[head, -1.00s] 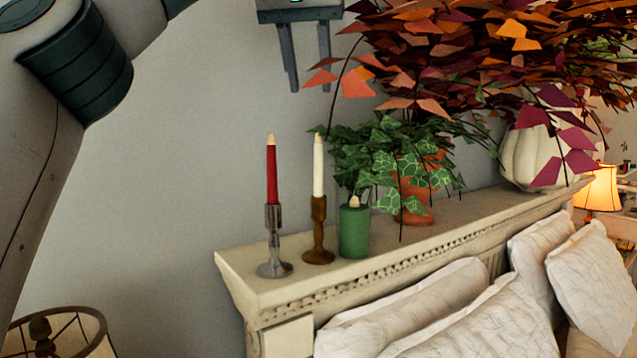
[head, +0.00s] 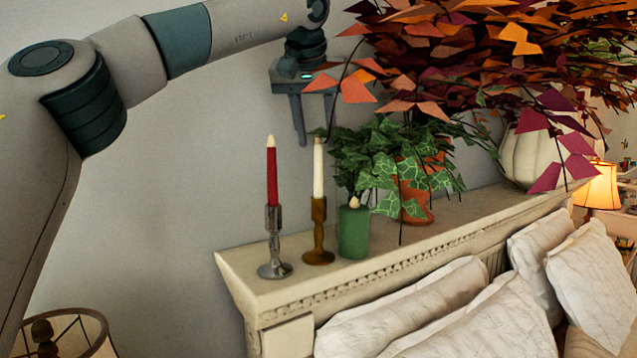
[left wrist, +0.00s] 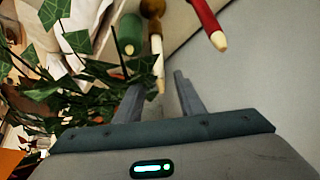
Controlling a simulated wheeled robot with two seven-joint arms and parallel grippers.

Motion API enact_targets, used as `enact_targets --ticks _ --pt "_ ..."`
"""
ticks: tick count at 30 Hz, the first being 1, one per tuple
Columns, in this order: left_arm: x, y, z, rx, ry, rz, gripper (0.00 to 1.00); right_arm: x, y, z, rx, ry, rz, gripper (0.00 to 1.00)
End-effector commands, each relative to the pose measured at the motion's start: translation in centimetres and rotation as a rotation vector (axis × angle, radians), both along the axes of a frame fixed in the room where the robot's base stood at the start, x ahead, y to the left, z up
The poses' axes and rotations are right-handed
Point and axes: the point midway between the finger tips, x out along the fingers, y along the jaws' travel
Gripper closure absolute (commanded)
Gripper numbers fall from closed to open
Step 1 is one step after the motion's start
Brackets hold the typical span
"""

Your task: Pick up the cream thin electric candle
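The cream thin electric candle (head: 319,168) stands upright in a brown wooden holder (head: 319,235) on the headboard shelf. In the left wrist view the candle (left wrist: 157,62) points its tip toward the gap between my fingers. My left gripper (head: 316,138) is open and empty, pointing down just above the candle tip. Its two fingers also show spread apart in the left wrist view (left wrist: 159,82). My right gripper is not in view.
A red candle (head: 271,172) in a silver holder (head: 274,248) stands left of it. A green candle (head: 354,231) and an ivy pot (head: 414,207) stand close on the right. Autumn leaves (head: 440,50) crowd the gripper's right side. Plain wall lies to the left.

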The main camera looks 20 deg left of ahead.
Motion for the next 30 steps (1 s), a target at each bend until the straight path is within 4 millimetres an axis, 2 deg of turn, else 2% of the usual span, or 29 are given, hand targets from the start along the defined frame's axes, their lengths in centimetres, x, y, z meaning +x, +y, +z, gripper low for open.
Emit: enact_targets --ticks 8,21,30 --pt "0.1 0.0 -0.3 0.002 0.001 -0.001 0.64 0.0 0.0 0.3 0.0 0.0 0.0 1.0" --pt "2.2 0.3 -4.3 0.0 0.0 0.001 0.64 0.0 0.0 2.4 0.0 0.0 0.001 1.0" --pt "2.3 0.3 -4.7 -0.001 0.0 0.001 0.64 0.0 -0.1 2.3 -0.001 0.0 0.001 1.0"
